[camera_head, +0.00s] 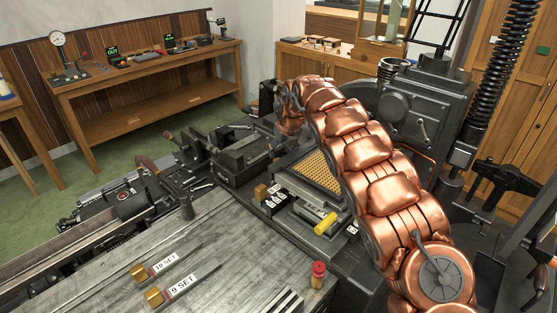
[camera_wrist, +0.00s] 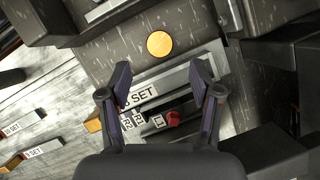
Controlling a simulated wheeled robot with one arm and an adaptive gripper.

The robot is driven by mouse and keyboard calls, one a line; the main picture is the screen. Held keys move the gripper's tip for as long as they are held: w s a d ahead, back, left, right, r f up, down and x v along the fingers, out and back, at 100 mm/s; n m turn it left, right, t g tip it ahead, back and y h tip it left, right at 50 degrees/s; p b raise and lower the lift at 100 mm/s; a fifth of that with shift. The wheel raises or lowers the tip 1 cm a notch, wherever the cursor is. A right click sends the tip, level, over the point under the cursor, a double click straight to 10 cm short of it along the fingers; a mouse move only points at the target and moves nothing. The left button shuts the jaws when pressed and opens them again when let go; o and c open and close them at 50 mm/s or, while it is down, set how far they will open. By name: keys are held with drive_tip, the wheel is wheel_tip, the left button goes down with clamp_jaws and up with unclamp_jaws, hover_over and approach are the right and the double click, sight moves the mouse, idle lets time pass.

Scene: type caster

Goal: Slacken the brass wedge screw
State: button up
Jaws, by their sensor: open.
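A round, flat brass disc (camera_wrist: 159,44) shows in the wrist view, set in a dark metal face; it looks like the head of the brass wedge screw. My gripper (camera_wrist: 162,75) is open, its two dark fingers spread wide with nothing between the tips. In the picture the disc lies just beyond the fingertips, between their lines; I cannot tell how far away. No contact shows. In the head view my copper arm reaches to the back of the machine, and I cannot make out the screw there.
A SET-labelled bar (camera_wrist: 140,98) and a red piece (camera_wrist: 173,118) lie below the disc. Dark blocks (camera_wrist: 270,150) stand at right.

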drive_tip(key=shift+p+x, duration=1.3)
drive_tip(key=shift+x, duration=2.15)
drive_tip(key=c, duration=1.2)
drive_tip(key=shift+o, duration=0.2)
drive_tip(key=shift+f+n+b, duration=0.15)
drive_tip(key=shift+n+b, duration=0.25)
drive_tip(key=shift+b, duration=0.35)
drive_tip(key=shift+r+n+y+b, duration=0.25)
drive_tip(key=shift+n+y+b, duration=0.05)
drive_tip(key=shift+n, duration=0.1)
